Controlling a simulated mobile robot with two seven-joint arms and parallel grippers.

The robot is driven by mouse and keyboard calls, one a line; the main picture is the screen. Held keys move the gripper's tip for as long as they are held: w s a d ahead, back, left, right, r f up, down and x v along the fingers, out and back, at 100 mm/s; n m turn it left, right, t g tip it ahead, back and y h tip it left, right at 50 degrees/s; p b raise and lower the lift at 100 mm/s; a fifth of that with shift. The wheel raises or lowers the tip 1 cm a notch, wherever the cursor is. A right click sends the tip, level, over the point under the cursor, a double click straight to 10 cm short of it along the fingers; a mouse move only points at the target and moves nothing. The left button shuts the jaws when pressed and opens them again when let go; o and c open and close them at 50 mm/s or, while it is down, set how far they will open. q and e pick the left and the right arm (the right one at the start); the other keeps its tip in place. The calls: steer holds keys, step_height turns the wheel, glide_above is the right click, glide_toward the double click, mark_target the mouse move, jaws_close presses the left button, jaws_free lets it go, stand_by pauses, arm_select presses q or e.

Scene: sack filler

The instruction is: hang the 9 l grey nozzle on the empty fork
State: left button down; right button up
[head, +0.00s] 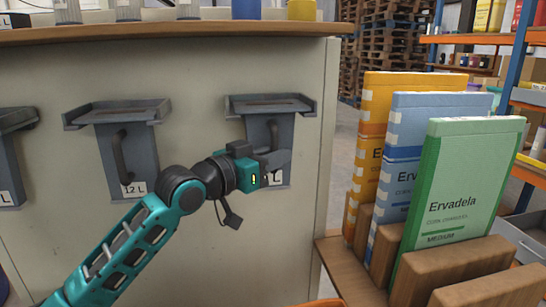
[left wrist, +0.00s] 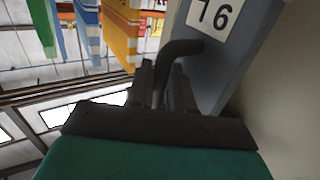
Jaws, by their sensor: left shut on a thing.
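The grey nozzle (head: 258,132) is at the right end of the pale panel, upright, its wide flange at the top. My left gripper (head: 272,160) is in front of it and shut on its dark bent handle, which also shows in the left wrist view (left wrist: 180,48). The label (left wrist: 213,14) appears upside down there and fits 9 L; my gripper hides part of it in the head view. The flange is level with side brackets, but I cannot tell whether it rests on them. No empty fork shows clearly. My right gripper is not in view.
A 12 L grey nozzle (head: 127,145) hangs to the left, with another at the left edge (head: 8,165). A wooden top (head: 200,32) overhangs the panel. Orange (head: 395,90), blue (head: 430,110) and green (head: 470,180) sacks stand in a wooden rack at right.

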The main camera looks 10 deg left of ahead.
arm_select(q)
steer(key=shift+r, duration=0.1)
steer(key=c, duration=1)
jaws_free()
steer(key=shift+f, duration=0.2)
steer(key=shift+r, duration=0.1)
steer(key=shift+s+a, duration=0.15)
steer(key=v, duration=1.1)
steer(key=shift+s+a+b, duration=0.2)
steer(key=shift+s+b, duration=0.1)
